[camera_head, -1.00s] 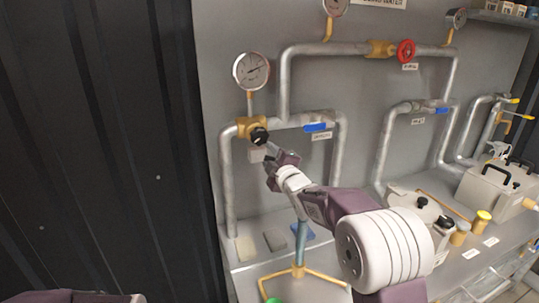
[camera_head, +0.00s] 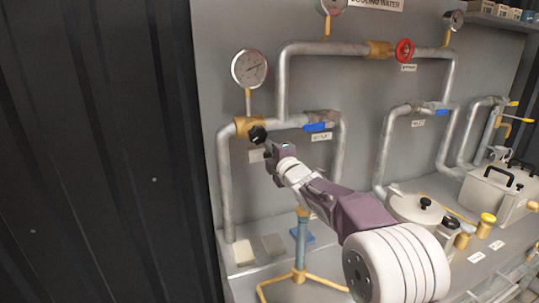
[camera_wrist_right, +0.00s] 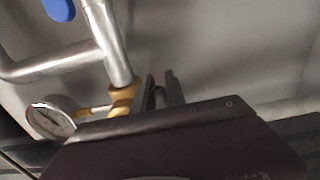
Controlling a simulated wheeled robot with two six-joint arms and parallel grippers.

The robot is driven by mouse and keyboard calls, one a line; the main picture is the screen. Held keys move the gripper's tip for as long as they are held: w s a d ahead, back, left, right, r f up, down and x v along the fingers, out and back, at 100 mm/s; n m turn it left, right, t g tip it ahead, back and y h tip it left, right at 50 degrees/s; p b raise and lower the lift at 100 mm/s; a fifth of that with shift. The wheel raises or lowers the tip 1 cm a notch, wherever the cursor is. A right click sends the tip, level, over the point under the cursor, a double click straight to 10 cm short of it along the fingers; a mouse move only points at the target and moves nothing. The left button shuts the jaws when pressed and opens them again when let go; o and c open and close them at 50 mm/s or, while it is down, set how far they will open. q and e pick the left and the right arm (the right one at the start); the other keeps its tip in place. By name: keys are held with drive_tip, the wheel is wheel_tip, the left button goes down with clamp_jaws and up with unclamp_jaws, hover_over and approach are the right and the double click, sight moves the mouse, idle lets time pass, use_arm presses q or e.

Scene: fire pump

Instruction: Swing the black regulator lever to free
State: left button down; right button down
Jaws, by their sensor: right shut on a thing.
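The black regulator lever (camera_head: 258,135) sits on the front of a brass regulator body (camera_head: 244,125) on the left pipe, below a round gauge (camera_head: 249,69). My right gripper (camera_head: 268,152) reaches up to it from the lower right and is shut on it. The gripper hides part of the lever, so its exact angle is hard to tell. In the right wrist view the two dark fingers (camera_wrist_right: 161,92) stand close together beside the brass body (camera_wrist_right: 122,98); the lever between them is barely visible. My left gripper is out of view.
A blue-handled valve (camera_head: 318,127) is just right of the regulator, and a red handwheel (camera_head: 404,50) is higher up. A pot (camera_head: 418,208) and a metal box (camera_head: 494,192) stand on the bench at right. A dark ribbed wall (camera_head: 90,150) fills the left.

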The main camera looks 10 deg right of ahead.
drive_tip(key=c, duration=1.4)
unclamp_jaws()
drive_tip(key=shift+o, duration=0.2)
drive_tip(key=s+d+b, duration=0.1)
drive_tip(key=s, duration=0.8)
drive_tip(key=shift+d+b, duration=0.3)
drive_tip(key=shift+d, duration=0.05)
